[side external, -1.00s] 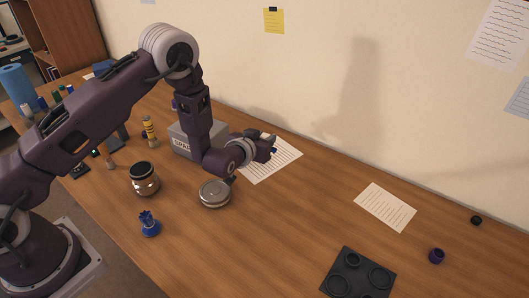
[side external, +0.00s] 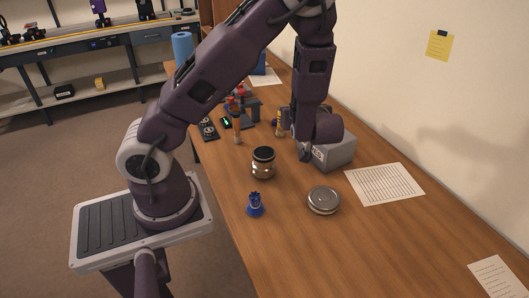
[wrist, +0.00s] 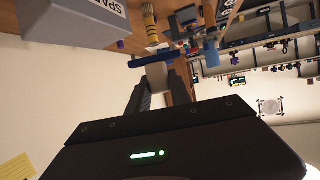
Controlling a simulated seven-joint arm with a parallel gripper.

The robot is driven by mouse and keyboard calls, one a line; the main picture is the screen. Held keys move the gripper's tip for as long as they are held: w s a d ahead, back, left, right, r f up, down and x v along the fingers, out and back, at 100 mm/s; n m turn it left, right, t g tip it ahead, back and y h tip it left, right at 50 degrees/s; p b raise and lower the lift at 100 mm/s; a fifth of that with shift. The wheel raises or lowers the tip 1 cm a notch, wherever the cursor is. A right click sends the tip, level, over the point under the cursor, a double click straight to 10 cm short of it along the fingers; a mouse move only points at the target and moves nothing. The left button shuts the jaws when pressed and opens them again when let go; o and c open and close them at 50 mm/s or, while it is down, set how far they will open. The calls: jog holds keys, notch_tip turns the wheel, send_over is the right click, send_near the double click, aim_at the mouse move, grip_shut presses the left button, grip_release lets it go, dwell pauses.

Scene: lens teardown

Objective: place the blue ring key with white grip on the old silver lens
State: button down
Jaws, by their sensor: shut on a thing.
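The blue ring key with white grip (wrist: 156,75) is in my gripper (wrist: 159,83). In the wrist view the fingers are shut on the white grip, and a blue bar crosses beyond it. In the side view my gripper end (side external: 305,153) is small and dark beside the grey box, and I cannot make out the key there. The old silver lens (side external: 323,200), a low round silver piece, lies flat on the table, nearer the camera than my gripper and apart from it. Nothing rests on its top.
A grey box (side external: 335,152) stands close to my wrist. A black-topped jar (side external: 263,162) and a blue crown-shaped piece (side external: 255,205) stand left of the lens. A printed sheet (side external: 385,184) lies to the right. The table (side external: 350,255) in front of the lens is clear.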

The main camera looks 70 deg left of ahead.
jog(key=s+a+r+n+g, duration=0.1)
jog(key=s+a+n+g, duration=0.15)
jog(key=s, duration=0.55)
send_over(264, 153)
jog(key=shift+n+g+y, duration=0.3)
jog(key=shift+n+g, duration=0.05)
jog(key=shift+g, duration=0.1)
notch_tip(264, 153, down, 9)
jog(key=shift+f, duration=0.2)
jog(key=shift+f, duration=0.1)
jog(key=c, duration=1.2)
grip_release()
jog(key=shift+o, duration=0.2)
